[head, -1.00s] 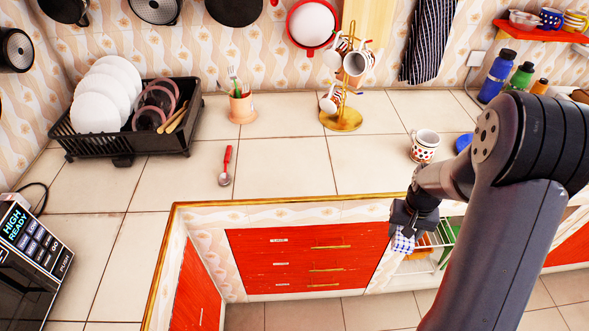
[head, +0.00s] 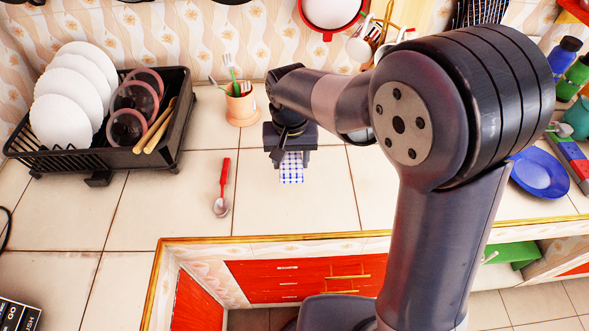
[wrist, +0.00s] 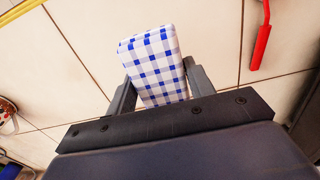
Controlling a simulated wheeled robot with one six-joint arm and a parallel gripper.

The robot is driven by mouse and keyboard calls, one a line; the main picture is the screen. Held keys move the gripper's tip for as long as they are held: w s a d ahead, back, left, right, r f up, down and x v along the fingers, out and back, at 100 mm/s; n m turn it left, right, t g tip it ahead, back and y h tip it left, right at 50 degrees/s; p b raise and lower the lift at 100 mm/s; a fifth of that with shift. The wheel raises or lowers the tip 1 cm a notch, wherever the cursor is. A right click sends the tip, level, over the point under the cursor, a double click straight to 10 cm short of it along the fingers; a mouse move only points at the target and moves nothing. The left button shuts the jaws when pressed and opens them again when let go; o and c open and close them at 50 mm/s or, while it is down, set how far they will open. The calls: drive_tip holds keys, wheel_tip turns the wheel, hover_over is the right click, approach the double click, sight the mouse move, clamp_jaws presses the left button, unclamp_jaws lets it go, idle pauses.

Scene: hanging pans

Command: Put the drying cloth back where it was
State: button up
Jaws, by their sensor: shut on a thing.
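The drying cloth is folded, white with a blue check, and shows below my gripper in the head view (head: 291,168). In the wrist view the cloth (wrist: 155,62) sits between the two fingers. My gripper (head: 290,155) is shut on it and points down over the tiled counter (head: 330,190), to the right of the red-handled spoon. My gripper also shows in the wrist view (wrist: 158,85). The cloth seems to hang above the counter; the exact gap is hard to tell.
The red-handled spoon (head: 223,190) lies on the counter. A black dish rack (head: 175,140) with plates stands at the left, and an orange utensil cup (head: 241,108) behind. A blue plate (head: 540,172) lies at the right. Tiles around the spoon are clear.

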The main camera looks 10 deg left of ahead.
sight(290, 190)
wheel_tip(290, 190, down, 10)
drive_tip(key=shift+a+r+p, duration=0.1)
drive_tip(key=shift+r+p, duration=0.1)
drive_tip(key=shift+p, duration=0.45)
drive_tip(key=shift+f, duration=0.2)
drive_tip(key=o, duration=0.9)
drive_tip(key=shift+r, duration=0.1)
wheel_tip(290, 190, up, 12)
drive_tip(key=shift+s+r+b, duration=0.1)
drive_tip(key=shift+b, duration=0.45)
